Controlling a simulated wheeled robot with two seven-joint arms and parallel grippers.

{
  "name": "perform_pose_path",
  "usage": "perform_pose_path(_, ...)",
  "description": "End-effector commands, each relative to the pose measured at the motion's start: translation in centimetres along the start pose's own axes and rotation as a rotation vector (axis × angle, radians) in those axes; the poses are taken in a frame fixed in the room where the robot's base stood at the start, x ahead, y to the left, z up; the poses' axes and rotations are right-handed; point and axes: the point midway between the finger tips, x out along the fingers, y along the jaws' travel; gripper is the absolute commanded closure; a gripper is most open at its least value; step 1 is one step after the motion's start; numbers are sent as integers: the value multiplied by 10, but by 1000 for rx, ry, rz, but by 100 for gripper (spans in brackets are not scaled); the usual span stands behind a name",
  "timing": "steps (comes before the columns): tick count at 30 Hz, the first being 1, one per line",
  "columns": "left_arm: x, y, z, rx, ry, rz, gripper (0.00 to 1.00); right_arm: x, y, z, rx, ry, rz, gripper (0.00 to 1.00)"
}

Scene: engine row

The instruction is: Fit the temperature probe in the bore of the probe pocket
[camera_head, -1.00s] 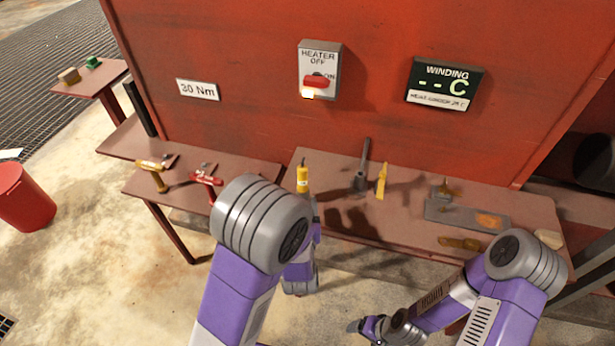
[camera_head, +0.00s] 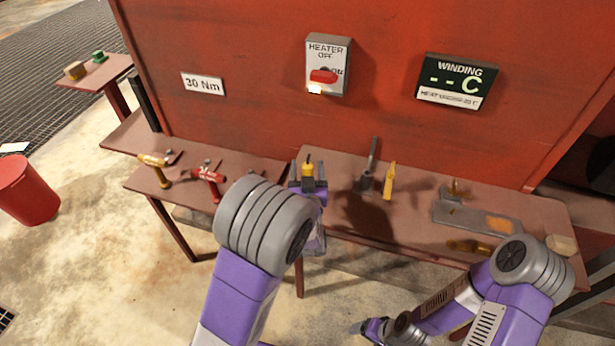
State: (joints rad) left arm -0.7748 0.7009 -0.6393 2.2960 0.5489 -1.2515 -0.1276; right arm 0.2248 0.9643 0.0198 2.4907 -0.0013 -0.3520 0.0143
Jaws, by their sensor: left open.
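A small yellow cylinder with a dark top (camera_head: 308,170) stands upright on the bench and may be the temperature probe. My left gripper (camera_head: 309,188) is open right at it, seen from behind. The fingertips are partly hidden, so I cannot tell whether they touch it. A grey plate (camera_head: 478,216) with small brass-coloured parts (camera_head: 456,190) lies at the right of the bench. I cannot make out which part is the probe pocket or its bore. My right gripper (camera_head: 374,329) is low at the bottom, away from the bench, its jaws unclear.
A dark upright bar (camera_head: 372,158) and a yellow wedge-shaped piece (camera_head: 389,180) stand right of the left gripper. Yellow (camera_head: 153,160) and red (camera_head: 207,175) tools are on the left bench. A red wall with a heater switch (camera_head: 328,68) and winding display (camera_head: 456,82) rises behind.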

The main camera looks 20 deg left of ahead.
Motion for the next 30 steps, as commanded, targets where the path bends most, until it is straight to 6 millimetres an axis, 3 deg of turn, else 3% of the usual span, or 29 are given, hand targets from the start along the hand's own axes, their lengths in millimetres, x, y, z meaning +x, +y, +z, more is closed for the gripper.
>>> perform_pose_path(2, 0, 0, 0, 0, 0, 0, 41, 0, 0, 0, 0, 0, 0, 19)
perform_pose_path(13, 0, 0, 0, -1, 0, 1, 96, 0, 0, 0, 0, 0, 0, 19)
perform_pose_path(22, 0, 0, -9, -3, 1, 1, 96, -4, -2, 0, 0, 0, 0, 19)
perform_pose_path(30, 0, 0, -64, -6, 4, 1, 96, -26, -10, 1, 0, 0, 0, 19)
